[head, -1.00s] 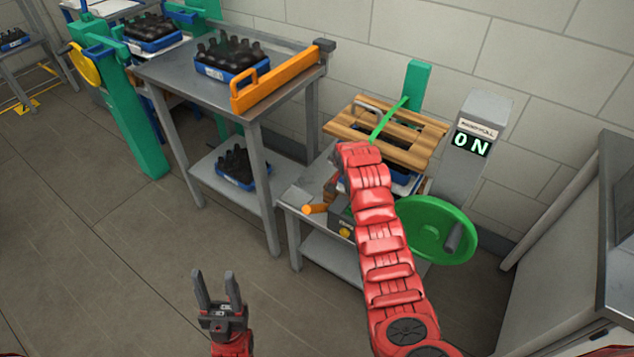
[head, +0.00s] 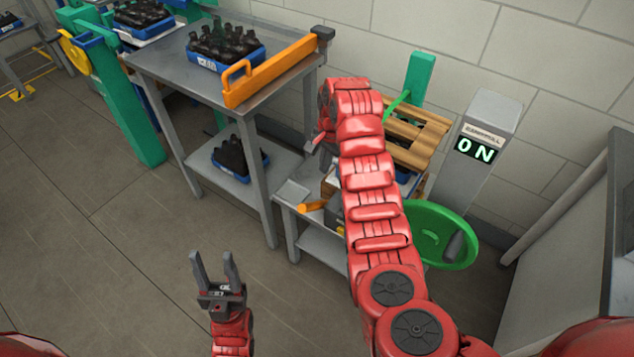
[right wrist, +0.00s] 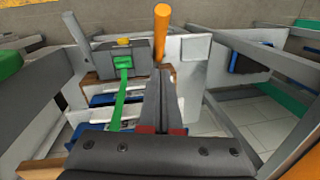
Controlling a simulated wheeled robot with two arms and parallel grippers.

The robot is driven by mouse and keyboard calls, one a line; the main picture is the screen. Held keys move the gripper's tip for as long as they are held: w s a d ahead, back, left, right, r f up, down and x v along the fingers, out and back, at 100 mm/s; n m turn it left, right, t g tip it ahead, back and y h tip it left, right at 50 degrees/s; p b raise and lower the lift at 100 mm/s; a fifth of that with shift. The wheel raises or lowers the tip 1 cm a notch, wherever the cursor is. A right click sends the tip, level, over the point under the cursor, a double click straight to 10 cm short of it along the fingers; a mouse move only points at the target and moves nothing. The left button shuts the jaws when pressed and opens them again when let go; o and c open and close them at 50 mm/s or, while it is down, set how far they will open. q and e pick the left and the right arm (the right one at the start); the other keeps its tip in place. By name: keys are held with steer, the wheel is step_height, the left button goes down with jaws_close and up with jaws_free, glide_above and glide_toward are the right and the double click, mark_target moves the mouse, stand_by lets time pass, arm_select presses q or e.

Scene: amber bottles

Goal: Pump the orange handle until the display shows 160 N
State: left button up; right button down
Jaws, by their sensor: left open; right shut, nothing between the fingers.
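The orange pump handle (head: 312,205) sticks out to the left at the front of the low bench, and it also shows in the right wrist view (right wrist: 161,32). The display (head: 475,148) on the grey post reads 0 N. In the right wrist view my right gripper (right wrist: 160,85) is shut and empty, its fingers pointing toward the handle. I cannot tell the exact gap between them. In the head view that gripper is hidden by my red arm. My left gripper (head: 216,270) is open and empty above the floor at the lower left, away from the bench.
A green handwheel (head: 440,235) sits at the bench's right, and slatted wood (head: 415,135) lies on top. A steel table (head: 170,68) with an orange rail (head: 270,75) and a blue crate of dark bottles (head: 225,54) stands to the left. The floor at lower left is clear.

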steer(key=p, duration=0.1)
glide_above(311, 203)
steer(key=w+d, duration=0.2)
steer(key=d, duration=0.1)
step_height(311, 203, down, 9)
steer(key=shift+s+a+f+p, duration=0.7)
steer(key=shift+a+f, duration=0.1)
steer(key=shift+f, duration=0.15)
steer(key=shift+s+a+f, duration=0.35)
steer(key=shift+f, duration=0.25)
steer(key=shift+a, duration=0.1)
